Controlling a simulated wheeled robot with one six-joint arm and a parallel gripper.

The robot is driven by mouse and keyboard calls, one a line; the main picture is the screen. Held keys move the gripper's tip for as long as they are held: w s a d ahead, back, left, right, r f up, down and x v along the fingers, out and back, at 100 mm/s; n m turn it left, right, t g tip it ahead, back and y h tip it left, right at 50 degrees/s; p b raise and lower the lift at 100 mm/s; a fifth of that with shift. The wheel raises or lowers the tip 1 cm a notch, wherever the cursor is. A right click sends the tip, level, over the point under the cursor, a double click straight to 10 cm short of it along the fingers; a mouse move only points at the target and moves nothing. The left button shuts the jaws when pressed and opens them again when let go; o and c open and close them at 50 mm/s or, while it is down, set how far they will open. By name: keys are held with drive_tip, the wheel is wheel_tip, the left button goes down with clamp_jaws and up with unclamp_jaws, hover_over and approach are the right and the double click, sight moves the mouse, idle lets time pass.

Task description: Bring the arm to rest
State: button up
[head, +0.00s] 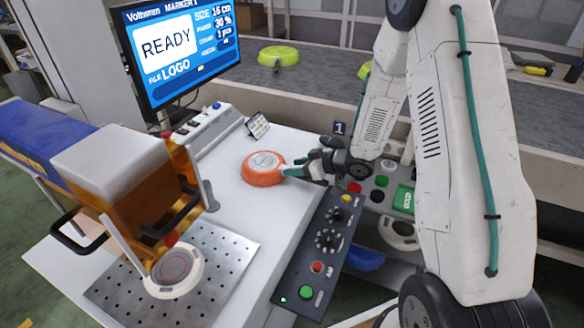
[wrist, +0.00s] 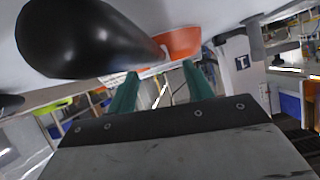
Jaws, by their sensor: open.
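My gripper (head: 290,172) is low over the white worktop, at the right side of an orange pan (head: 263,168). The pan lies with its round, pale metal face up. In the wrist view, my gripper (wrist: 160,70) shows two teal fingers apart with a gap between them. The orange pan (wrist: 180,42) is just beyond the fingertips; whether they touch it I cannot tell. A large black rounded form (wrist: 85,38), which looks like the pan's handle, tapers towards the pan close to the camera. My arm reaches in from the right.
A marking machine (head: 130,175) stands at left over a perforated plate (head: 225,258) with a round white fixture (head: 175,272). A screen (head: 180,45) reads READY. A control panel (head: 318,250) lines the worktop's right edge. A green pan (head: 278,56) lies on the grey conveyor (head: 325,72) behind.

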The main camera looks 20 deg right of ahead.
drive_tip(key=v, duration=0.5)
drive_tip(key=shift+d+r, duration=0.1)
drive_tip(key=shift+w+d+r, duration=0.1)
drive_tip(key=shift+d+r, duration=0.05)
drive_tip(key=shift+r, duration=0.1)
drive_tip(key=w+d+r+m+h, duration=0.1)
drive_tip(key=d+r+m+h, duration=0.1)
drive_tip(key=d+r+h, duration=0.4)
drive_tip(key=s+r+m+g+h, duration=0.1)
drive_tip(key=s+r+m+h, duration=0.2)
drive_tip(key=s+r+h, duration=0.65)
drive_tip(key=s+a+r+m+g+y, duration=0.1)
drive_tip(key=s+a+r+g+y, duration=0.1)
drive_tip(key=s, duration=0.6)
drive_tip(key=s+a+r+g+y, duration=0.2)
drive_tip(key=s+a+r, duration=0.1)
drive_tip(key=s, duration=0.6)
drive_tip(key=s+a+r+m+g+y, duration=0.1)
drive_tip(key=s+a+r+g+y, duration=0.1)
drive_tip(key=s, duration=0.6)
drive_tip(key=shift+s+a+r+m+g, duration=0.15)
drive_tip(key=shift+a+r+m+g, duration=0.15)
drive_tip(key=shift+a+r, duration=0.65)
drive_tip(key=shift+a+f+y, duration=0.1)
drive_tip(key=shift+f+y, duration=0.05)
drive_tip(key=shift+y, duration=0.1)
